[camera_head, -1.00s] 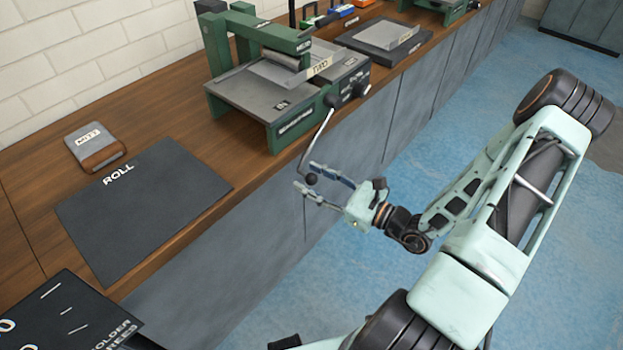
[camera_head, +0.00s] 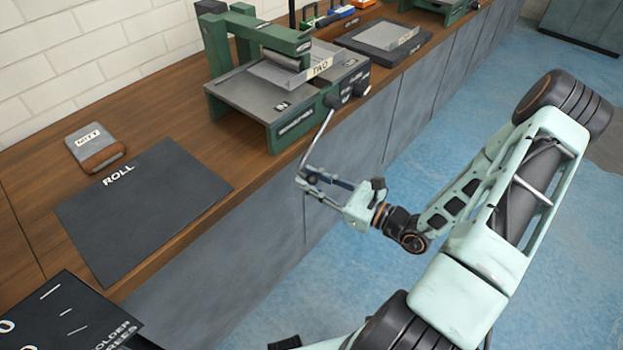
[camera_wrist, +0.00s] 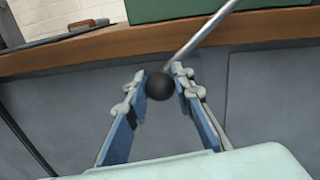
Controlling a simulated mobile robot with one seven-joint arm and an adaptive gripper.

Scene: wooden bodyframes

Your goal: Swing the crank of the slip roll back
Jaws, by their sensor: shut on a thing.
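The crank's black ball knob (camera_wrist: 160,86) is between my fingertips in the wrist view. My gripper (camera_head: 310,180) is shut on this knob, in front of the cabinet face. In the head view the fingers mostly hide the knob.
A dark mat marked ROLL (camera_head: 145,210) and a grey and brown block marked MITT (camera_head: 96,147) lie on the bench to the left. A dark board (camera_head: 65,315) is at lower left. A tray with a sheet (camera_head: 385,40) stands beyond the machine.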

